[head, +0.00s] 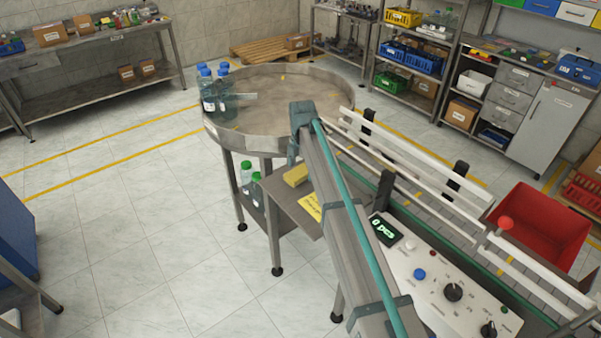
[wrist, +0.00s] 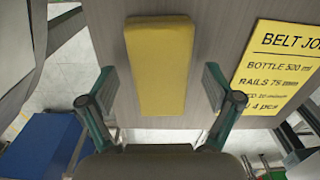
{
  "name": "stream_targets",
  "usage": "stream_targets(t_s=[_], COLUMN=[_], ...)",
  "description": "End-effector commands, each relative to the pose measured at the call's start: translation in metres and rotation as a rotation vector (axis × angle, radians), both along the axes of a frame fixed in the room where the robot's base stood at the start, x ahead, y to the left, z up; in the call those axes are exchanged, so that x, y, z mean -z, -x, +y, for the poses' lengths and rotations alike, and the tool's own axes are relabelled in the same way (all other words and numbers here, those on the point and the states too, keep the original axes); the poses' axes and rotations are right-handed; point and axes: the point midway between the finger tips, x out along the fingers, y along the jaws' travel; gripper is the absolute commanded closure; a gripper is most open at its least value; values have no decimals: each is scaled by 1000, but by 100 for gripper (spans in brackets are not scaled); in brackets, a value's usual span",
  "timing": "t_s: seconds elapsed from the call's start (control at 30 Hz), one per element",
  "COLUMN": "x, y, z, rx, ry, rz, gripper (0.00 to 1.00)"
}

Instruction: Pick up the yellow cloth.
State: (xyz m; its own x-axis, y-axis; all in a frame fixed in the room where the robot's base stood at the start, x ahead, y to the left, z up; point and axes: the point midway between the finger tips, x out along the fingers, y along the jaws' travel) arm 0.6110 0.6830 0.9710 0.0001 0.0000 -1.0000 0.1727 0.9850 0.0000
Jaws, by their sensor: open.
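The yellow cloth (wrist: 160,65) is a thick, folded, block-like rectangle in the upper middle of the wrist view. It lies on a small grey-brown shelf, and in the head view (head: 295,176) it sits near the shelf's far left edge. My gripper (wrist: 158,88) is open and empty in the wrist view. One finger is to the left of the cloth's near end and one to the right, with a gap on each side. I cannot tell its height above the shelf.
A yellow card with printed text (wrist: 272,68) lies right of the cloth. The shelf (head: 285,200) adjoins a round metal table (head: 255,140) with blue-capped bottles (head: 209,95). A control panel (head: 440,280) and a red bin (head: 540,225) are to the right.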

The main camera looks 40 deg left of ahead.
Motion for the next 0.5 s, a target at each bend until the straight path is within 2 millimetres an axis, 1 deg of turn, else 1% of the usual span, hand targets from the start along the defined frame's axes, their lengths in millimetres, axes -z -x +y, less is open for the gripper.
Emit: stream_targets(t_s=[0.03, 0.07, 0.2, 0.37, 0.4, 0.5], x=[0, 0, 0, 0, 0, 0], y=[0, 0, 0, 0, 0, 0], z=[0, 0, 0, 0, 0, 0], rx=[0, 0, 0, 0, 0, 0], ry=[0, 0, 0, 0, 0, 0], rz=[0, 0, 0, 0, 0, 0], gripper=[10, 14, 37, 64, 67, 67])
